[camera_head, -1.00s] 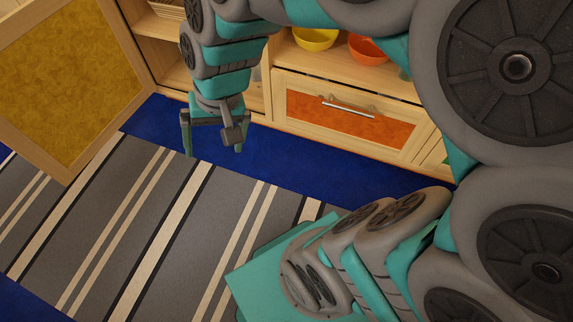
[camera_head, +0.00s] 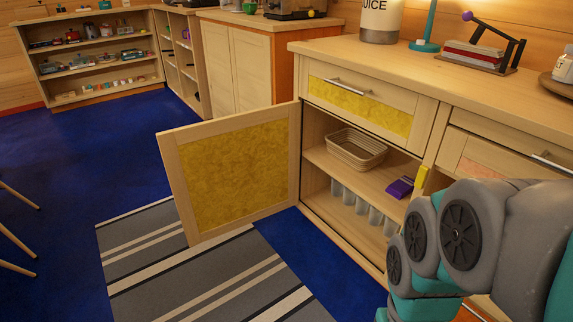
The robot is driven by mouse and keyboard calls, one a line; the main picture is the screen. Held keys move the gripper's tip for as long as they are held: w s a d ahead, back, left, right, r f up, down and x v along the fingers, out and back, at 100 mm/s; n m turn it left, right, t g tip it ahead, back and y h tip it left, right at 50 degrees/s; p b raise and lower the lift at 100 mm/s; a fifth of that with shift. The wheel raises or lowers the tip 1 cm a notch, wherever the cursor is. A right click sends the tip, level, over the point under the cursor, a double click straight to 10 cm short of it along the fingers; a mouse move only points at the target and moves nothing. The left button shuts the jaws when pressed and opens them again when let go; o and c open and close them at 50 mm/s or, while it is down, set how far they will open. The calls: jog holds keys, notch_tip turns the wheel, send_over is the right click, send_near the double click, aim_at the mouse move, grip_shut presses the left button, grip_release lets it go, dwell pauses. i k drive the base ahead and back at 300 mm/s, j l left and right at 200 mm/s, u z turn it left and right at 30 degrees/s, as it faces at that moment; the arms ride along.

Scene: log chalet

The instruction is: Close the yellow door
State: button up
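The yellow door (camera_head: 236,172) has a light wood frame and a yellow panel. It stands wide open, swung out to the left from the low wooden cabinet (camera_head: 307,165). Its hinge side is at the cabinet's left front edge, and its free edge points left over the rug. The open compartment shows two shelves inside. My arm comes in at the lower right, in front of the cabinet and apart from the door. My gripper is outside this view, below the bottom edge.
On the shelves are a beige basket (camera_head: 357,148), a purple object (camera_head: 399,188) and several grey cups (camera_head: 362,207). A yellow-fronted drawer (camera_head: 360,106) sits above. A striped rug (camera_head: 150,262) lies on the blue floor (camera_head: 75,160). Chair legs (camera_head: 18,236) stand at the left.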

aim_at(226, 174)
jog(key=k+l+z, duration=0.15)
jog(key=k+z, duration=0.35)
jog(key=k, duration=0.15)
jog(key=j+z, duration=0.2)
jog(key=z, duration=0.25)
jog(key=i+j+z, duration=0.1)
jog(key=z, duration=0.3)
jog(key=j+z, duration=0.3)
jog(key=z, duration=0.15)
jog(key=j+z, duration=0.2)
jog(key=z, duration=0.25)
jog(key=k+j, duration=0.2)
jog(key=j, duration=0.45)
jog(key=k+j, duration=0.15)
jog(key=j, duration=0.5)
jog(key=k+j, duration=0.2)
jog(key=j, duration=0.45)
jog(key=k+j, duration=0.2)
jog(key=j, duration=0.45)
jog(key=k+j, duration=0.2)
jog(key=j, duration=0.45)
jog(key=k+j, duration=0.15)
jog(key=j, duration=0.5)
jog(key=k+j, duration=0.2)
jog(key=j, duration=0.45)
jog(key=k+j, duration=0.2)
jog(key=j, duration=0.45)
jog(key=k+j+u, duration=0.1)
jog(key=k+u, duration=0.15)
jog(key=u, duration=0.25)
